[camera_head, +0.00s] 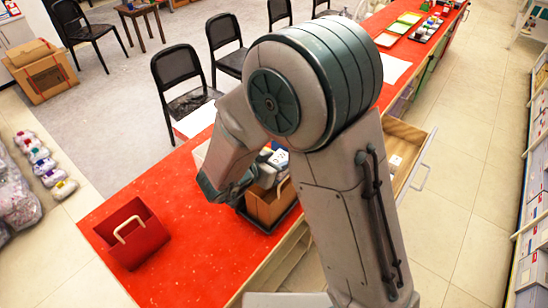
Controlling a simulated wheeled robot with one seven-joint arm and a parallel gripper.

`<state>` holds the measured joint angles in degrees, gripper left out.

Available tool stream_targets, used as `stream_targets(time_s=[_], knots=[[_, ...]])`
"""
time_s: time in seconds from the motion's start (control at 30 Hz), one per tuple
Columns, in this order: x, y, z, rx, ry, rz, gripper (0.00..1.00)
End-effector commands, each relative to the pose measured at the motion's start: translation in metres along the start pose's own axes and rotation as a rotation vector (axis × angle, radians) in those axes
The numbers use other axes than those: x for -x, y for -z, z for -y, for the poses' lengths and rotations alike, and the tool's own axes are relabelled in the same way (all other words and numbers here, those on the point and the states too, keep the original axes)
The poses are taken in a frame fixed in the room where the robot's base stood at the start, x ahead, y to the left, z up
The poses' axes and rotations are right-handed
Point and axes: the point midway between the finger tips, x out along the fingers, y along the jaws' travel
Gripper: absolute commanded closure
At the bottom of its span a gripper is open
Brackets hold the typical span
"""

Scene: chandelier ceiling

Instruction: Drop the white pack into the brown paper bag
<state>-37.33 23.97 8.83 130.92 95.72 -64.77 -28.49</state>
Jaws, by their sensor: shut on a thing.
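The brown paper bag (266,208) appears as a brown, open-topped container on a dark tray at the right edge of the red counter, partly hidden by my arm. My gripper (262,172) is at the bag's top, largely hidden behind my wrist and upper arm. It is shut on a small whitish thing (279,158), which looks like the white pack. The pack is only partly visible, at or just above the bag's opening; I cannot tell whether it touches the bag.
A red bag (135,236) with a pale handle stands on the red counter (205,262) at the left. Black chairs (181,82) line the far side. An open drawer (405,150) juts out at right. Trays (405,23) lie at the far end.

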Motion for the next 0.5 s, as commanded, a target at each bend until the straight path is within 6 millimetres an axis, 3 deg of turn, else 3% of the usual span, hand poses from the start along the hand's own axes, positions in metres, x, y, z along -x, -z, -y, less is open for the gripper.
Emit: stream_targets(time_s=[0.3, 0.33, 0.4, 0.5], knots=[[-0.0010, -0.0018, 0.0001, 0.000, 0.000, 0.000, 0.83], [-0.0010, -0.0018, 0.0001, 0.000, 0.000, 0.000, 0.55], [-0.0010, -0.0018, 0.0001, 0.000, 0.000, 0.000, 0.35], [-0.0010, -0.0018, 0.0001, 0.000, 0.000, 0.000, 0.35]])
